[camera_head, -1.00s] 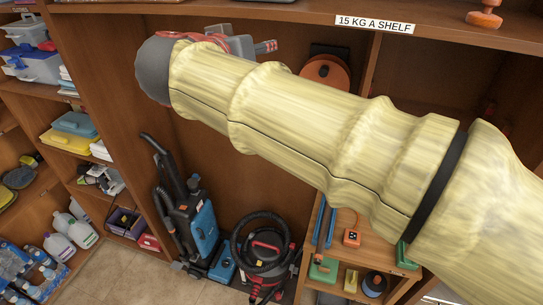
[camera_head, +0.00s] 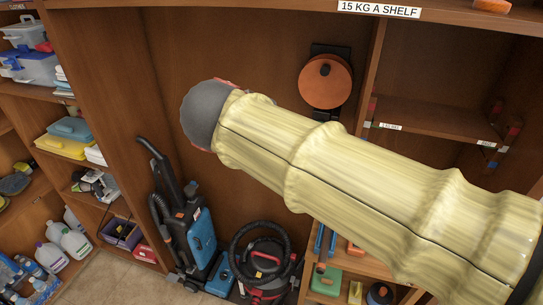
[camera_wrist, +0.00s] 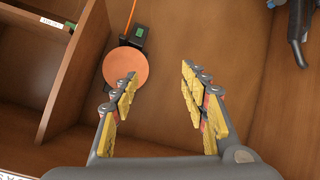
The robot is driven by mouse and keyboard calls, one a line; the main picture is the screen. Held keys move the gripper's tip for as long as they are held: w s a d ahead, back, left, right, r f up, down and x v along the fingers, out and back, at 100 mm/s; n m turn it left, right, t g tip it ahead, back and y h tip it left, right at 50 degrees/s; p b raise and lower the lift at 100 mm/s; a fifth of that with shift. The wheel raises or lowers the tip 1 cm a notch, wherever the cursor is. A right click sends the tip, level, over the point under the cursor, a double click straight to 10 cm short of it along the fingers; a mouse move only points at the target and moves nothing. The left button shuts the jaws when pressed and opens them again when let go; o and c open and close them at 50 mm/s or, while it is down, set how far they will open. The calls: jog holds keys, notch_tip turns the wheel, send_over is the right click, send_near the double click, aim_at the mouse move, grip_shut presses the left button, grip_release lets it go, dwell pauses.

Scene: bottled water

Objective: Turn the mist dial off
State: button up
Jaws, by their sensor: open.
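No part that I can clearly identify as a mist dial shows. A round orange disc (camera_head: 326,82) on a black mount hangs on the wooden back wall in the head view; it could be a reel, and I cannot tell whether it is linked to the dial. It also shows in the wrist view (camera_wrist: 126,67), left of centre, with an orange cord running up from its black mount. My gripper (camera_wrist: 158,72) is open and empty, its yellow-padded fingers spread apart, with the disc just beyond the left finger. In the head view my arm's sleeve hides the gripper.
A blue-black upright vacuum (camera_head: 199,240) and a red-black canister vacuum (camera_head: 262,262) stand on the floor. An empty shelf compartment (camera_head: 430,115) is at right, below a labelled upper shelf. Shelves with bottles (camera_head: 68,238) and boxes line the left. The back wall is mostly bare.

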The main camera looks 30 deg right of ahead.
notch_tip(320, 180, down, 6)
jog(key=s+y+b, duration=0.1)
jog(key=s, duration=0.1)
jog(key=shift+a+r+n+g+b, duration=0.15)
jog(key=shift+a+n+g+b, duration=0.15)
jog(key=shift+a+n+b, duration=0.15)
jog(key=shift+s, duration=0.1)
jog(key=s+a+f+n+y+b, duration=0.1)
jog(key=s+a+f+y, duration=0.1)
jog(key=f, duration=0.4)
jog(key=s+a+f+n+g+y+b, duration=0.1)
jog(key=s+a+f+y, duration=0.2)
jog(key=s+a+f, duration=0.2)
jog(key=s+a+f+n+y+b, duration=0.2)
jog(key=s+a+f, duration=0.2)
jog(key=f, duration=0.5)
jog(key=shift+s+a+f+y, duration=0.2)
jog(key=shift+s+y, duration=0.2)
jog(key=shift+s, duration=0.25)
